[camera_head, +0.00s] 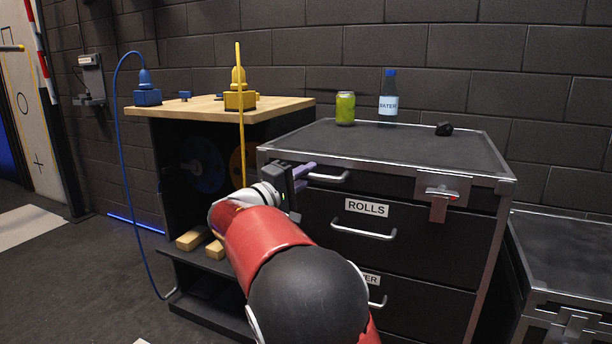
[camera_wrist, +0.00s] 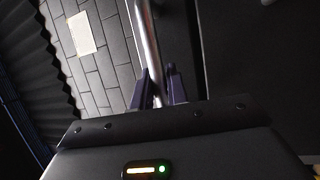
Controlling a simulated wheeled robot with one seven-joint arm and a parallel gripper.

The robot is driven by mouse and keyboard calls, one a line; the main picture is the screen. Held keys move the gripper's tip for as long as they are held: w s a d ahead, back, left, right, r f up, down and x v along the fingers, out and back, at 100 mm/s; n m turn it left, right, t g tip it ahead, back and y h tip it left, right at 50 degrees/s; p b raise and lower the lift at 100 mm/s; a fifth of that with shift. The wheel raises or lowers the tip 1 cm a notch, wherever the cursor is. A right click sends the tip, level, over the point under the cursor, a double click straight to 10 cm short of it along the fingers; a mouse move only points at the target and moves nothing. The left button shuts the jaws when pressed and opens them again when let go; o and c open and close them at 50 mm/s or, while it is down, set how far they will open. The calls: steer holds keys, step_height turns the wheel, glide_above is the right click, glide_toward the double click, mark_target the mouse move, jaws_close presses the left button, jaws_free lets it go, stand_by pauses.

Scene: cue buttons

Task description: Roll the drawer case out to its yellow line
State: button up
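The drawer case (camera_head: 400,146) is a black cabinet with silver edges and several drawers, standing against the dark block wall. Its top handle (camera_head: 331,178) is a silver bar. My gripper (camera_head: 303,174) is at the left end of this handle, its purple fingers close together. In the wrist view a silver bar (camera_wrist: 150,45) runs between the fingers (camera_wrist: 160,88), which look closed on it. My red arm hides part of the case's lower left front. I see no yellow line on the floor.
A can (camera_head: 345,108), a water bottle (camera_head: 388,98) and a dark lump (camera_head: 444,129) stand on the case. A wood-topped bench (camera_head: 190,107) with blue and yellow plugs is close on the left. Another black case (camera_head: 570,255) is at right. Floor (camera_head: 80,280) is clear at left.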

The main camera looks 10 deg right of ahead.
jaws_close()
steer(key=shift+f, duration=0.1)
